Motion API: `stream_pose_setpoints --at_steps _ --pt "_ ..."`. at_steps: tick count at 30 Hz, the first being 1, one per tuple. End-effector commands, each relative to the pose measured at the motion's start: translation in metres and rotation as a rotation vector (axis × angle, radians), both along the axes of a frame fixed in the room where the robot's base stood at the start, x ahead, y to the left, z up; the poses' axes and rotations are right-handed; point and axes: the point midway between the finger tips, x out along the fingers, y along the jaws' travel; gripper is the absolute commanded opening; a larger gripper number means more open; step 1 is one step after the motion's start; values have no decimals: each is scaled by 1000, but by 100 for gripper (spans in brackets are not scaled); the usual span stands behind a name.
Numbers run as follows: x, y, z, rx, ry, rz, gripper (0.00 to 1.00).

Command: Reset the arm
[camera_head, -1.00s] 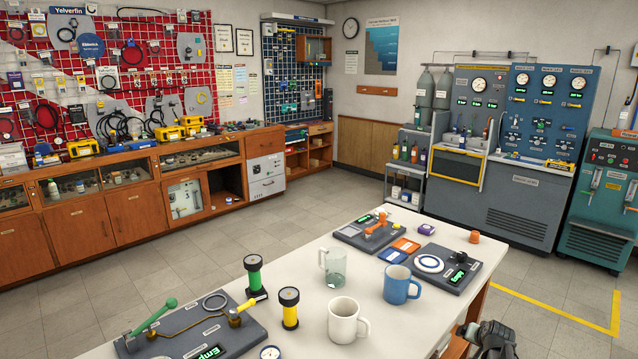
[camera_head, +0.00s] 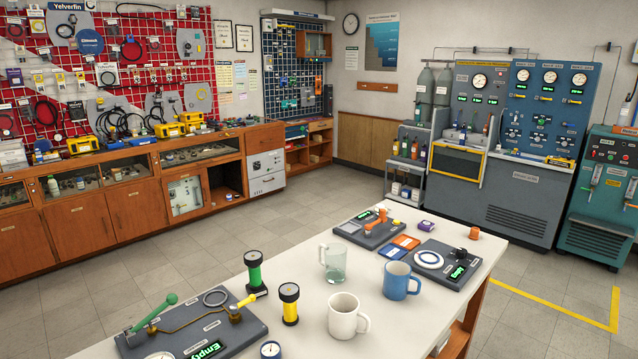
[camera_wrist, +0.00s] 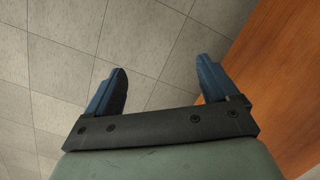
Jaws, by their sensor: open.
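My gripper (camera_wrist: 161,82) shows in the wrist view with its two dark blue fingers spread wide apart. Nothing is between the fingers; only grey floor tiles show beyond them. In the head view my gripper is not visible.
A white-topped bench (camera_head: 290,335) holds a blue mug (camera_head: 398,282), a white mug (camera_head: 343,318), a clear mug (camera_head: 334,262), green (camera_head: 254,273) and yellow (camera_head: 289,306) cylinders, and boards. An orange-brown wooden surface (camera_wrist: 285,80) lies right of the fingers. Floor (camera_head: 170,260) left of the bench is clear.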

Motion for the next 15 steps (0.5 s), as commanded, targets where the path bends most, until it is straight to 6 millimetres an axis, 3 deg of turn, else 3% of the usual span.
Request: stream_pose_setpoints --at_steps 1,3,9,15 --pt "-23 9 -6 1 46 24 87" --pt "-52 18 -13 -2 109 54 87" --pt "-128 36 -26 -12 274 135 87" --pt "-175 42 -28 -23 380 186 87"
